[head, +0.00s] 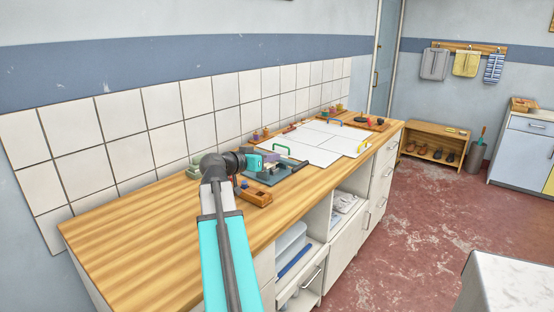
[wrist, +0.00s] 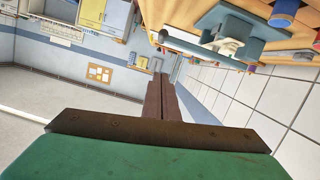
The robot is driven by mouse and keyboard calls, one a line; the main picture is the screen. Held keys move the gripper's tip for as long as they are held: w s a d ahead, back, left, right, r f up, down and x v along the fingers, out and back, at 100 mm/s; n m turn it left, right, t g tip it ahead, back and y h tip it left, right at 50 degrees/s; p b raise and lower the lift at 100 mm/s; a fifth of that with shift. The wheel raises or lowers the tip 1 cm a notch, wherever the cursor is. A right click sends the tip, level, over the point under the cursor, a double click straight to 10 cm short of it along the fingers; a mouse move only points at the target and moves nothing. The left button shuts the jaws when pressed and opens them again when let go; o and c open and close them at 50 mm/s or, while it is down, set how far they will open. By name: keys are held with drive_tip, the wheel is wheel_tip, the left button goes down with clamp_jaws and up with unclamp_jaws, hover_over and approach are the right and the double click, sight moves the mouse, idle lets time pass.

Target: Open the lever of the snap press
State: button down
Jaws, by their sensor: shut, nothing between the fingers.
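The snap press (head: 270,176) stands on the wooden counter (head: 150,232) in the head view, on a blue base with darker parts on top. It also shows at the upper right of the wrist view (wrist: 243,32), turned over by the camera's tilt, with a blue-grey bar and a pale part. I cannot tell clearly how far its lever is raised. My gripper (head: 272,158) is just behind and above the press in the head view. In the wrist view its brown fingers (wrist: 160,82) are together and empty, apart from the press. My arm hides part of the counter.
A small wooden holder (head: 254,196) sits in front of the press. White panels (head: 310,150) with coloured handles lie beyond it. A pale green object (head: 194,169) is near the tiled wall (head: 160,103). The counter's near left is clear.

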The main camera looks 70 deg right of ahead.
drive_tip(key=shift+w+a+r, duration=0.1)
drive_tip(key=shift+a, duration=0.25)
drive_tip(key=c, duration=2.5)
unclamp_jaws()
drive_tip(key=o, duration=0.7)
drive_tip(key=shift+d, duration=0.15)
drive_tip(key=shift+o, duration=0.8)
drive_tip(key=shift+d+p, duration=0.15)
drive_tip(key=shift+p, duration=0.3)
drive_tip(key=d+f+n+g+y+p, duration=0.1)
drive_tip(key=d+f+n+g+p, duration=0.3)
drive_tip(key=f+n+p, duration=0.2)
drive_tip(key=shift+w+f+y+p, duration=0.2)
drive_tip(key=shift+f+y+p, duration=0.2)
drive_tip(key=shift+f+p, duration=0.25)
drive_tip(key=shift+r, duration=0.1)
